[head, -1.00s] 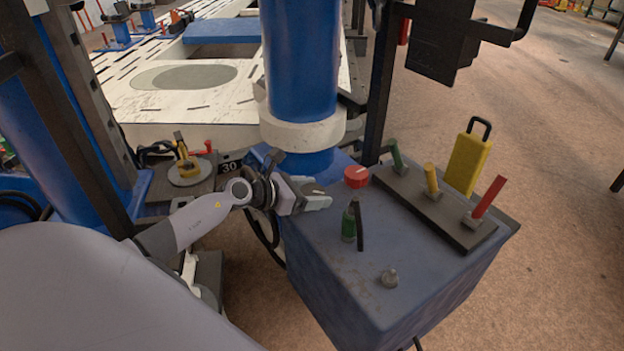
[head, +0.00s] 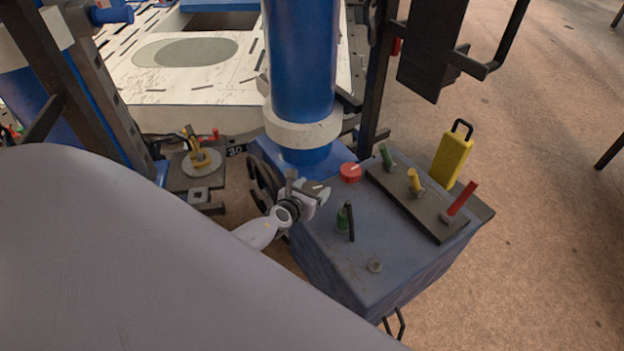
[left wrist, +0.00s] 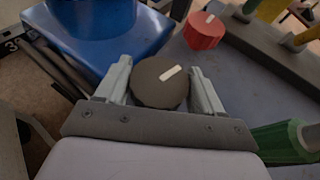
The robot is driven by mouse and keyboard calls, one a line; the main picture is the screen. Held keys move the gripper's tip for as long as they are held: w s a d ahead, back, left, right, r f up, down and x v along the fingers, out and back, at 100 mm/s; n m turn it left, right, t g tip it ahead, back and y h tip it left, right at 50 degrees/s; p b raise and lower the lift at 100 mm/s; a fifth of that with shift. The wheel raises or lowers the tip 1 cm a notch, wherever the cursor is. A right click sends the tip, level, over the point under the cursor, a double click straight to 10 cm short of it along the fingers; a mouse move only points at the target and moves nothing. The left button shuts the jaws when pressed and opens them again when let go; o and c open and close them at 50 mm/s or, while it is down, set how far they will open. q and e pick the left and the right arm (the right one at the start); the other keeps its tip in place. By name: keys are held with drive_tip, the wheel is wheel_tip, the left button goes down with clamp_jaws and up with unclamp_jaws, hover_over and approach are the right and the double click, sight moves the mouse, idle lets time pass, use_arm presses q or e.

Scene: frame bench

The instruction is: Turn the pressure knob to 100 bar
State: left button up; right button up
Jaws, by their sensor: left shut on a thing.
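The dark round knob (left wrist: 158,84) with a white pointer mark sits between the two fingers of my left gripper (left wrist: 160,92) in the left wrist view. The pointer is tilted up to the right there. In the head view my left gripper (head: 313,196) is at the back left corner of the blue-grey console (head: 385,225), shut on this knob, which is partly hidden. A red knob (head: 350,172) with a white mark stands just behind and right; it also shows in the left wrist view (left wrist: 204,31). I cannot read any bar scale. My right gripper is not in view.
A green-based dark lever (head: 343,222) and a small grey knob (head: 375,265) are on the console. A dark strip holds green, yellow and red (head: 462,198) levers. A yellow case (head: 452,157) stands behind. A blue column (head: 300,70) rises behind the gripper.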

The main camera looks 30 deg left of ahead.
sight(313, 188)
use_arm(q)
drive_tip(key=shift+d+n+g+y+p, duration=0.15)
drive_tip(key=shift+n+g+y+p, duration=0.15)
drive_tip(key=shift+n+y+p, duration=0.5)
drive_tip(key=shift+n+y, duration=0.6)
drive_tip(key=shift+y, duration=0.2)
drive_tip(key=shift+n+y, duration=0.3)
drive_tip(key=o, duration=1)
drive_tip(key=shift+w, duration=0.1)
drive_tip(key=p+v, duration=0.3)
drive_tip(key=v, duration=0.2)
drive_tip(key=shift+r, duration=0.25)
drive_tip(key=shift+v, duration=0.9)
drive_tip(key=shift+f, duration=0.1)
